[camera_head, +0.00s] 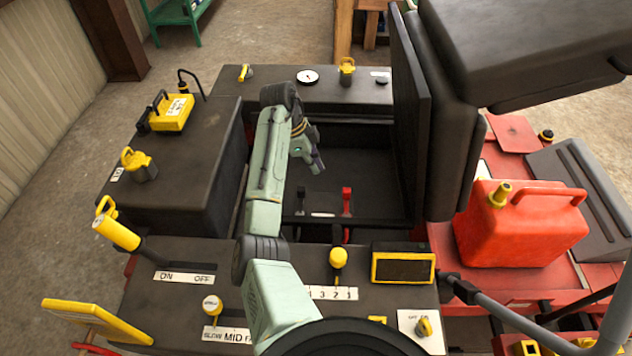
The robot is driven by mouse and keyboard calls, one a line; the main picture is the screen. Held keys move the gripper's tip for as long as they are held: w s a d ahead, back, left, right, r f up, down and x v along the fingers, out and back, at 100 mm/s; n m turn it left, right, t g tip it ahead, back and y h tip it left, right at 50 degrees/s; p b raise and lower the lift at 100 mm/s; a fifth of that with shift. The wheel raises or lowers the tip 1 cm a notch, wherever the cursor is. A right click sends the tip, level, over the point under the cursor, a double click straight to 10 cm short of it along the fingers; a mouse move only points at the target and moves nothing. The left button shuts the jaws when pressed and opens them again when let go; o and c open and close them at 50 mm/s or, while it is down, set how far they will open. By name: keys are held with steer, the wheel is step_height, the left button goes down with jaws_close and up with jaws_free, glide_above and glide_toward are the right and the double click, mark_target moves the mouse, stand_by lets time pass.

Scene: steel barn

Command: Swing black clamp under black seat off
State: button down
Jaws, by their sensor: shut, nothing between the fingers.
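The black seat (453,130) stands tipped up at the right, with an open black bay (345,160) to its left. In the bay, a small black clamp (300,196) stands at the left of a ledge near the front. A red clamp (347,196) stands to its right. My gripper (318,166) is shut and empty, pointing down into the bay. In the picture it is just above and slightly right of the black clamp, apparently apart from it. The real gap in depth is hard to tell. The clamp's lower part is hard to make out.
The raised seat and its back panel wall off the bay's right side. A black housing (180,160) with yellow controls bounds the left. A front panel (200,258) carries a yellow-knobbed lever (338,258) and a yellow-framed display (403,268). A red fuel can (520,235) stands at right.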

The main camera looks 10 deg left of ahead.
mark_target(301, 202)
steer(key=shift+f, duration=0.1)
steer(key=b+x, duration=0.7)
steer(key=x, duration=0.4)
steer(key=shift+a, duration=0.1)
steer(key=a, duration=0.2)
steer(key=a+r, duration=0.1)
steer(key=shift+s+a+b, duration=0.2)
steer(key=shift+s+b, duration=0.1)
steer(key=shift+s, duration=0.05)
steer(key=shift+s+a, duration=0.1)
steer(key=shift+a, duration=0.25)
steer(key=shift+d, duration=0.1)
